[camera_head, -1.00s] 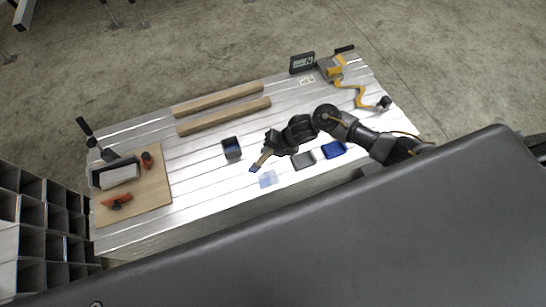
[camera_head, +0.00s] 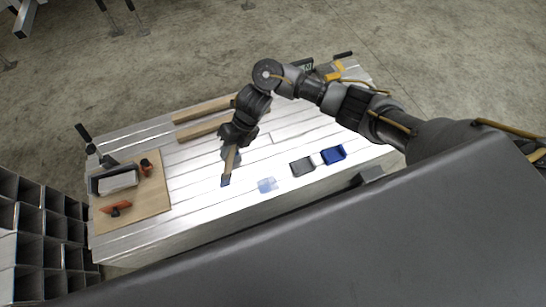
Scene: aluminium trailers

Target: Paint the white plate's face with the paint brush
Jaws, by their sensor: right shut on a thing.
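My right gripper (camera_head: 233,146) is shut on the handle of the paint brush (camera_head: 229,167), which points down toward the table. The brush's tip is dark blue and sits left of a pale blue patch (camera_head: 267,185) near the table's front edge. That patch seems to be paint on the white plate, whose outline I cannot tell from the bright table top. The tip is apart from the patch; whether it touches the table I cannot tell. My left gripper is out of view.
A blue tray (camera_head: 334,154) and a dark grey tray (camera_head: 302,167) lie right of the patch. Wooden bars (camera_head: 202,109) lie behind. A wooden board (camera_head: 149,196) with a box (camera_head: 113,181) and orange clamps (camera_head: 117,208) fills the table's left end.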

